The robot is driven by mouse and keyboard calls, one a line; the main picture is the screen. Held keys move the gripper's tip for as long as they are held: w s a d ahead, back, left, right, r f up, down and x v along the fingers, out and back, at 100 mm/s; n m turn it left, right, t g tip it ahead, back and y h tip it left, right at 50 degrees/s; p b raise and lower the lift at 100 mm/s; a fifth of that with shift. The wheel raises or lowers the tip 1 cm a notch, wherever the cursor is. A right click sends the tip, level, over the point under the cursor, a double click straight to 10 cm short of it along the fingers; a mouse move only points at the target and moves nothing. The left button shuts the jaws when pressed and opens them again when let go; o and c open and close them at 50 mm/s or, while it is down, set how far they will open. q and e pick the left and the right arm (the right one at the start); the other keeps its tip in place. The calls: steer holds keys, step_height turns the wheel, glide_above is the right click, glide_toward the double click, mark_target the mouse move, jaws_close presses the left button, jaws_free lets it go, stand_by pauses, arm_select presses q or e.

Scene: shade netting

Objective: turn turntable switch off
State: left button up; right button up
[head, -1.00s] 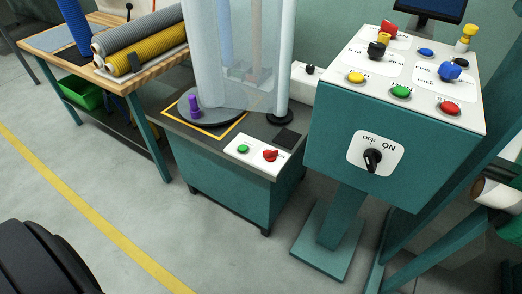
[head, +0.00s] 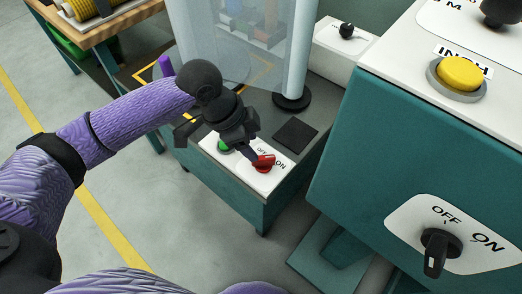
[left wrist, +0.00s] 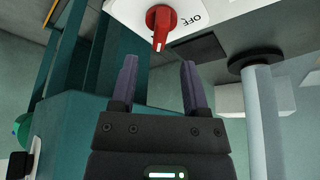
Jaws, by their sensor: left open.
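The red rotary switch (head: 264,163) sits on a white panel (head: 232,158) on top of the teal turntable base, beside a green button (head: 225,146). ON is printed to its right. In the left wrist view the red switch (left wrist: 160,22) is just beyond the fingertips, with its handle pointing down and OFF printed to the right. My left gripper (head: 248,153) is open above the panel, close to the switch; contact cannot be told. It also shows in the left wrist view (left wrist: 160,66), with nothing between its fingers. My right gripper is out of view.
A teal control box with a yellow INCH button (head: 461,75) and a black OFF/ON switch (head: 438,250) stands close on the right. A clear film-like column (head: 300,50) rises behind the panel. A white box with a black knob (head: 346,32) is farther back.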

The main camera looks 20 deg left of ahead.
mark_target(262, 157)
arm_select(q)
steer(key=b+x, duration=0.3)
steer(key=x, duration=0.3)
steer(key=shift+f, duration=0.15)
steer(key=shift+d, duration=0.1)
steer(key=c, duration=0.7)
jaws_close()
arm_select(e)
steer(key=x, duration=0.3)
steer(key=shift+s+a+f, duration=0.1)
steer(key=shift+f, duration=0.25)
